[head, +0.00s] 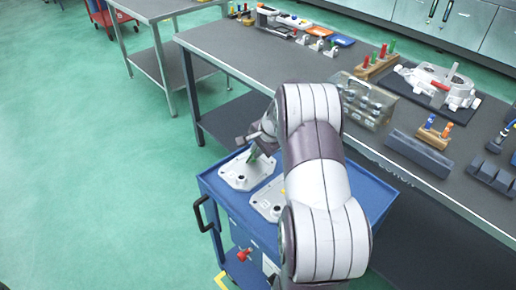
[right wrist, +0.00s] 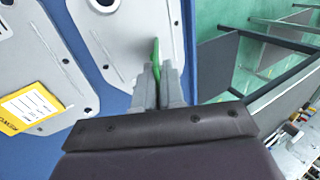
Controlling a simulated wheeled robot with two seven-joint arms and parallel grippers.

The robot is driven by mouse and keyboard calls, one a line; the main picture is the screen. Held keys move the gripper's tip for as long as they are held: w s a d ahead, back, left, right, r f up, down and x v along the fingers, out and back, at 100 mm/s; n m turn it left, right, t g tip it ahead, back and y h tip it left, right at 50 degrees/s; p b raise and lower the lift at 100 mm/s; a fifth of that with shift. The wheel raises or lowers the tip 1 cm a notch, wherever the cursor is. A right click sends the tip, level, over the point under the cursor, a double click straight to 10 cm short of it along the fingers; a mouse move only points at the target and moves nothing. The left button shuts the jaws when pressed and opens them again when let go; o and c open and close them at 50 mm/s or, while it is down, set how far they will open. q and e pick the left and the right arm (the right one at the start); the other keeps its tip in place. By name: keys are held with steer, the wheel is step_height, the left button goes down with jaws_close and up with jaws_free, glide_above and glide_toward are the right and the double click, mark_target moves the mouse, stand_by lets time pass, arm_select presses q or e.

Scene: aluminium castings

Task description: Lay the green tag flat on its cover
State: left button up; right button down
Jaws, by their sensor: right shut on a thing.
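My right gripper (head: 256,146) is shut on the green tag (head: 252,156), above the left cast cover (head: 236,176) on the blue cart. In the right wrist view the fingers (right wrist: 158,82) pinch the tag (right wrist: 154,52), which shows edge-on as a thin green strip, not flat. It is over the pale grey cover (right wrist: 115,38); I cannot tell whether it touches. A second cover (head: 266,207) lies to the right, partly hidden by my arm. A yellow and white tag (right wrist: 30,108) lies on it. My left gripper is out of view.
The blue cart (head: 374,190) has a raised rim and a black handle (head: 203,214). A grey workbench (head: 240,60) behind it holds a large casting (head: 438,86), a wooden block with pegs (head: 376,66) and a clear box (head: 364,102). Open green floor lies left.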

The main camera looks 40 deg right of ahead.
steer(key=c, duration=1.1)
jaws_free()
steer(key=shift+c, duration=0.2)
steer(key=v, duration=1.2)
steer(key=shift+s+r+p, duration=0.15)
steer(key=shift+r+p, duration=0.15)
steer(key=shift+p, duration=0.05)
